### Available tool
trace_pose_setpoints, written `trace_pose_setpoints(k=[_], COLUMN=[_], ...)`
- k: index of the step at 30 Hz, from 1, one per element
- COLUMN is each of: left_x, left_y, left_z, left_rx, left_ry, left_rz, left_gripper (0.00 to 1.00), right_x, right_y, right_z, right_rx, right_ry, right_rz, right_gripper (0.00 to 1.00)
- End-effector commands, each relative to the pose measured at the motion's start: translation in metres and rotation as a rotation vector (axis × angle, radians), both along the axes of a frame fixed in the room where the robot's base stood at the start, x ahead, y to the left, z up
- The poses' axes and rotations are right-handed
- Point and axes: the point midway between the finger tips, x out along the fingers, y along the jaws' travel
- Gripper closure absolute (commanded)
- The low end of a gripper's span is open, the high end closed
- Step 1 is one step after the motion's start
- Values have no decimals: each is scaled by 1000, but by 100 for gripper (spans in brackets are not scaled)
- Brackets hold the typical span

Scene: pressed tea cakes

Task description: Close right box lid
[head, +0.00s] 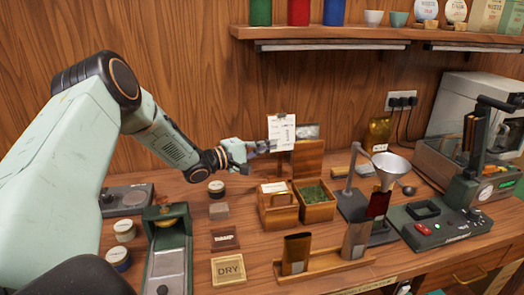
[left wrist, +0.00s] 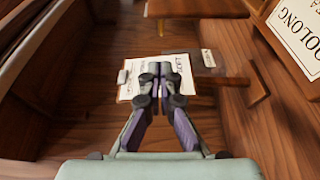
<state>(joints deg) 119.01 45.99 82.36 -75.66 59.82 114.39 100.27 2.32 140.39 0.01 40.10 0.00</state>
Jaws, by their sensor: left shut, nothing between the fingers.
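The right box (head: 318,212) is a small wooden box with green leaves in it, standing mid-table. Its wooden lid (head: 308,159) stands raised at the back, so the box is open. The left box (head: 280,218) beside it has a pale label on top. My left gripper (head: 268,147) is shut and empty, left of the raised lid and in front of the clipboard (head: 281,131). In the left wrist view its fingertips (left wrist: 157,72) are together over the clipboard sheet (left wrist: 184,77); I cannot tell whether they touch anything. My right gripper is not in view.
A funnel stand (head: 390,169) is right of the boxes. A wooden rack (head: 325,264) with pouches stands in front. A green press (head: 168,245) and small tins (head: 216,188) are to the left. A shelf (head: 345,32) runs above. An Oolong label (left wrist: 298,35) shows in the left wrist view.

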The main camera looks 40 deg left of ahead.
Motion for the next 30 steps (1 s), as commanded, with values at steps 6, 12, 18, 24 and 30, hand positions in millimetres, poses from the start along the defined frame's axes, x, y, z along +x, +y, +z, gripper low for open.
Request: trace_pose_setpoints(k=[6,12,18,24,30], left_x=[31,56,46,35,30], left_y=[-14,-24,-35,-46,-52], left_z=[-2,-3,1,2,1], left_rx=[3,3,-4,-4,-1], left_ry=[0,0,1,1,0], left_rz=[-4,-4,-2,0,-1], left_gripper=[100,100,100,100,100], right_x=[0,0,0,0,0], right_y=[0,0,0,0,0], right_z=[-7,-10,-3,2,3], right_rx=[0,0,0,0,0], right_ry=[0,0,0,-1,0], right_rz=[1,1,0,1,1], right_gripper=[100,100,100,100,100])
